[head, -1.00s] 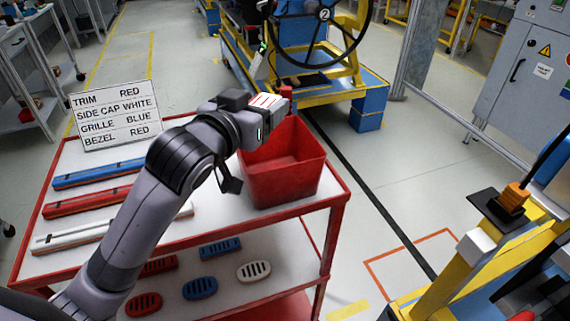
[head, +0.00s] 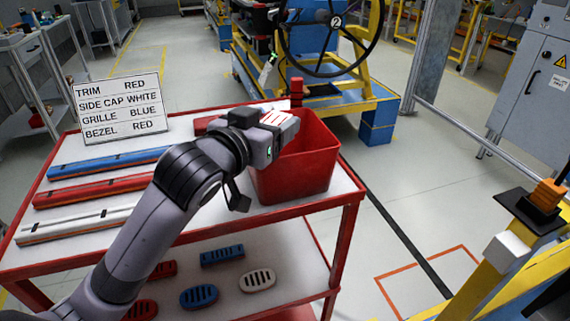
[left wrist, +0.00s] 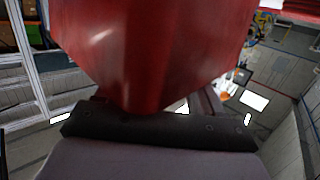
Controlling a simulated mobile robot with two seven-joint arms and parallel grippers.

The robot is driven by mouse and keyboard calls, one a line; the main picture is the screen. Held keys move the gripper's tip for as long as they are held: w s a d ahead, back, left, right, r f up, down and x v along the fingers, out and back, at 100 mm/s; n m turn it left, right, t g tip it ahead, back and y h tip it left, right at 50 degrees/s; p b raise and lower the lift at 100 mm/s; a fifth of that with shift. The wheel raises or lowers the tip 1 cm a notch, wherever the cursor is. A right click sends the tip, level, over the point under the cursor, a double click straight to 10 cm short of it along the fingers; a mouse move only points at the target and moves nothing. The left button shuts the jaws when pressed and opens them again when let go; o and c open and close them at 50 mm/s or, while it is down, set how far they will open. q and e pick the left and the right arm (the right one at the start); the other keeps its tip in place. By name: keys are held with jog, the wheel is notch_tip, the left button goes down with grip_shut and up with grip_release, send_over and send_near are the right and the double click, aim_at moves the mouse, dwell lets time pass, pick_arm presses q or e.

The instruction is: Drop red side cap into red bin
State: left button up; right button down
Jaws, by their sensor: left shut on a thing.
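The red bin (head: 292,165) stands open-topped on the right end of the red cart's top. My left gripper (head: 285,118) is at the bin's upper left rim, over its opening, and shut on the red side cap. A small upright red piece (head: 297,90), seemingly part of this cap, shows just beyond the fingers. In the left wrist view a large red surface (left wrist: 150,45), apparently the held cap up close, fills the top middle. The fingertips are mostly hidden there. My right gripper is not in view.
A sign (head: 122,108) stands at the cart's back left. Blue (head: 110,162), red (head: 95,190) and white (head: 75,222) long bars lie on the cart top (head: 190,230). Slotted oval and rectangular parts lie on the lower shelf. A steering wheel frame stands behind the bin.

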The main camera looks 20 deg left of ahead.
pick_arm(q)
jog(key=o, duration=1.1)
jog(key=v, duration=0.7)
jog(key=shift+s, duration=0.1)
